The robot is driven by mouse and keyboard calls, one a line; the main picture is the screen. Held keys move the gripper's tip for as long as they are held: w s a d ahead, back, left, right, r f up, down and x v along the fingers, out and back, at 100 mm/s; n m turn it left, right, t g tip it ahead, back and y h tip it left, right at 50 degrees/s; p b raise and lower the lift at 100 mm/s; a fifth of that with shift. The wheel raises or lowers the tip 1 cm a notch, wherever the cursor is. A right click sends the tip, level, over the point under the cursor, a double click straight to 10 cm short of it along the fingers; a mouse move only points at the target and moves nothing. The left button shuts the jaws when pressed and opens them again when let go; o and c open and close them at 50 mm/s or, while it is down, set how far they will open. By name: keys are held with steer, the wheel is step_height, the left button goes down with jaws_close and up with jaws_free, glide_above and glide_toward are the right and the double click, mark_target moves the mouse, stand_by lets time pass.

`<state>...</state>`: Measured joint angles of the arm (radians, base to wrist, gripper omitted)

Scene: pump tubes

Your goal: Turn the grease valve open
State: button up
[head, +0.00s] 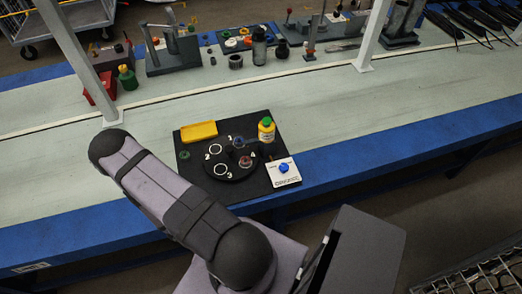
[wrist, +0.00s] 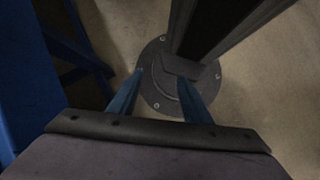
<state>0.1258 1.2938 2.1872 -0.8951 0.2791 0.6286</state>
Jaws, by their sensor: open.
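A blue knob (head: 284,168), which looks like the grease valve, sits on a white labelled plate (head: 282,182) at the right front corner of a black board (head: 258,191). The print on the plate is too small to read surely. In the wrist view my gripper (wrist: 160,78) shows two blue fingers apart with nothing between them. It points down at the floor, away from the board. The knob is not in the wrist view. My gripper cannot be made out in the head view, where my arm bends in front of the bench.
The board also bears a yellow tray (head: 199,131), a black disc (head: 232,178) with numbered rings, and a yellow bottle (head: 266,129) with a green cap. A white post (head: 84,62) stands behind it on the left. The bench top (head: 400,115) to the right is clear.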

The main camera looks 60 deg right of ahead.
steer(key=s+d+r+g+h+b, duration=0.15)
steer(key=d+r+b, duration=0.25)
steer(key=d, duration=0.5)
step_height(320, 180, up, 21)
steer(key=m+t+y+b, duration=0.2)
steer(key=t+y+b, duration=0.15)
steer(key=t, duration=0.45)
glide_above(284, 166)
steer(key=shift+f, duration=0.2)
steer(key=shift+f+b, duration=0.55)
steer(key=shift+f, duration=3.15)
steer(key=c, duration=1.1)
